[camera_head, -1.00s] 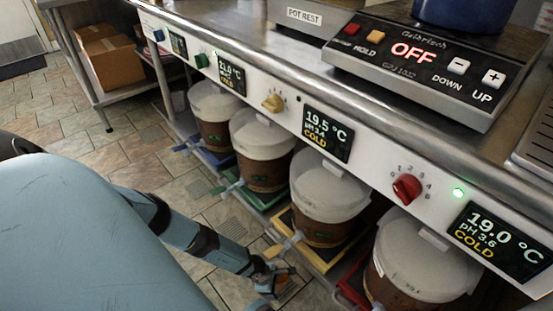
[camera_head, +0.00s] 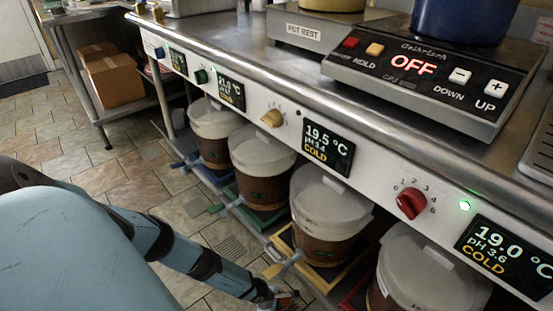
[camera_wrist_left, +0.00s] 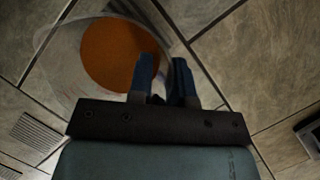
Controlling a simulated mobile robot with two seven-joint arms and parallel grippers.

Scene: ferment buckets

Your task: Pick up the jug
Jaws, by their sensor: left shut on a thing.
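The jug (camera_wrist_left: 118,55) shows in the left wrist view as a clear round vessel with orange-brown liquid in it, seen from above over the tiled floor. My left gripper (camera_wrist_left: 165,75) has its two blue fingers close together at the jug's right side. It is shut on the jug, though the exact grip point is dark and hard to make out. In the head view my left gripper (camera_head: 280,297) is low at the bottom edge, beside the buckets. The jug is mostly cut off there. My right gripper is not in view.
Several lidded buckets (camera_head: 322,215) stand on coloured trays under the steel counter (camera_head: 240,58), with taps facing the aisle. The counter front carries knobs and displays. A cardboard box (camera_head: 115,82) sits on a low shelf at the back left. The tiled floor (camera_head: 130,165) beside the buckets is open.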

